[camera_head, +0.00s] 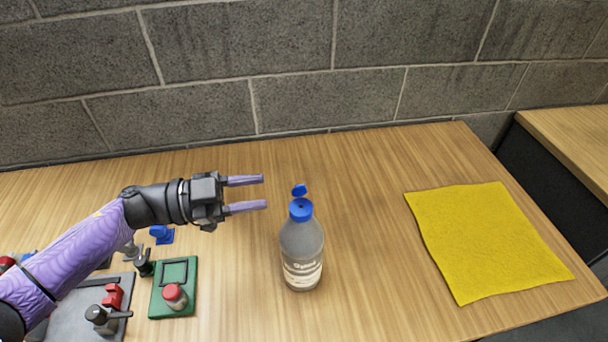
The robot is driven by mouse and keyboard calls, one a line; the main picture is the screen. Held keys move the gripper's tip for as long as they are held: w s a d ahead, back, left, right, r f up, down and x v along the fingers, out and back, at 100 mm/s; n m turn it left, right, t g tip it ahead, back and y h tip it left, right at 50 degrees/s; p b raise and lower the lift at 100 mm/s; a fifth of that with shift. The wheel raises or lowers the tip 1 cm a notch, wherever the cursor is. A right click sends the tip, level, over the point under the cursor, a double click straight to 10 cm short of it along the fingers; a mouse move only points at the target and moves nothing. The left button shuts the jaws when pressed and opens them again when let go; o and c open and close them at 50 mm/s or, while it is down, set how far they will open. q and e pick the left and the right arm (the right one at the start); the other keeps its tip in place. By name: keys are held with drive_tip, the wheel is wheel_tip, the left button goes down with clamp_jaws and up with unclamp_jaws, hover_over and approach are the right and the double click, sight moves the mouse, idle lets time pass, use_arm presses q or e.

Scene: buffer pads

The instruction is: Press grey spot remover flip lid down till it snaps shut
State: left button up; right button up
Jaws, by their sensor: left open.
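The grey spot remover bottle (301,250) stands upright on the wooden table, near the middle of the head view. It has a pale label and a blue cap (300,209). The blue flip lid (299,190) is raised open at the back of the cap. My left gripper (266,192) is open and empty, with its two purple fingers pointing right toward the cap. The fingertips are to the left of the cap and lid, apart from them in the picture. My right gripper is not in view.
A yellow cloth (490,240) lies flat on the right. A green tray (174,287) with a red-capped item (174,295) and a grey tray (85,308) with clamp-like parts lie at left. A block wall (300,70) stands behind the table. The table around the bottle is clear.

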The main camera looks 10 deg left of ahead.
sight(300, 191)
use_arm(q)
drive_tip(key=x, duration=0.9)
drive_tip(key=shift+w+d, duration=0.1)
drive_tip(key=shift+d, duration=0.1)
clamp_jaws()
